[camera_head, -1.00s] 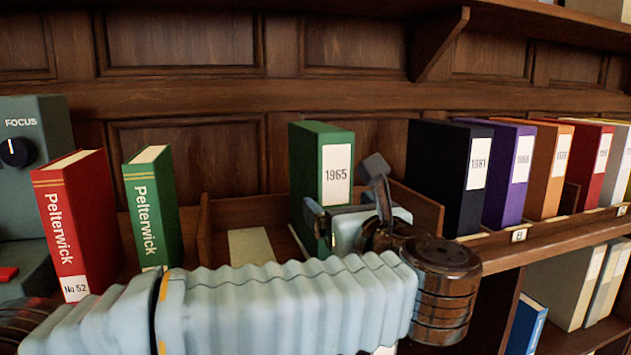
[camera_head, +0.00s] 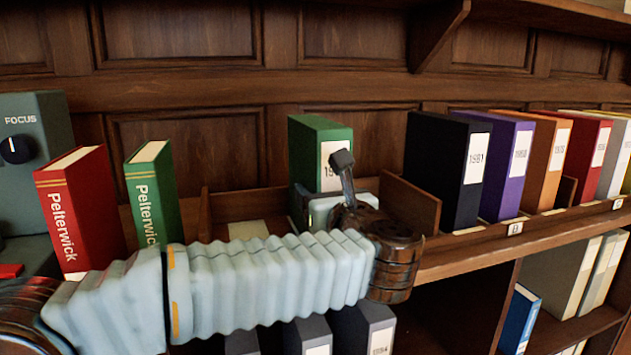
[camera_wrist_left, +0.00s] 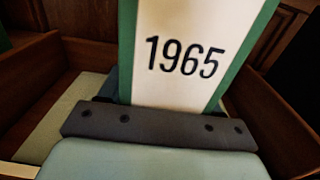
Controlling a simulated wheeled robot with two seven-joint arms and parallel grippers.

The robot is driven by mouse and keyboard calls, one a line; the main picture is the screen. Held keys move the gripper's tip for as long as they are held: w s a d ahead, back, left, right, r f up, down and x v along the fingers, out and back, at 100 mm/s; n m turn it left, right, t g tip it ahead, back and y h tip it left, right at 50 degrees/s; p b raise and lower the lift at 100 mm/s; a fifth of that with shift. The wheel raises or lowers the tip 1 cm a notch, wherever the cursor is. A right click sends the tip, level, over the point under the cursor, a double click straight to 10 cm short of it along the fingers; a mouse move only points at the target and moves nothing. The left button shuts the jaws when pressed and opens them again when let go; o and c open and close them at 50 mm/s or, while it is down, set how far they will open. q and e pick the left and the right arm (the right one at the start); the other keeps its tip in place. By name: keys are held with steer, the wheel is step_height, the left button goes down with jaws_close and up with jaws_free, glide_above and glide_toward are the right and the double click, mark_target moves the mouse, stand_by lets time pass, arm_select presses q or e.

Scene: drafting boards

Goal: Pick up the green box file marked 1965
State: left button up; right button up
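The green box file marked 1965 (camera_head: 305,150) stands upright in a low wooden compartment on the shelf. Its white label fills the middle of the left wrist view (camera_wrist_left: 190,60). My left gripper (camera_head: 325,208) is in front of the lower part of the file. A finger shows at the file's left side, and the wrist view shows parts of the fingers (camera_wrist_left: 165,100) at both sides of the spine, close to it. Whether they press on the file I cannot tell. The file's lower part is hidden by the gripper. My right gripper is not in view.
A wooden divider (camera_head: 410,208) and a black file marked 1981 (camera_head: 440,165) stand to the right, then purple (camera_head: 507,170) and orange files. Green (camera_head: 153,195) and red (camera_head: 75,210) Pelterwick books stand to the left. A pale strip (camera_wrist_left: 55,130) lies on the compartment floor.

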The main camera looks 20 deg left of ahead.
arm_select(q)
steer(key=c, duration=1)
steer(key=shift+r, duration=0.1)
jaws_close()
steer(key=shift+r, duration=0.1)
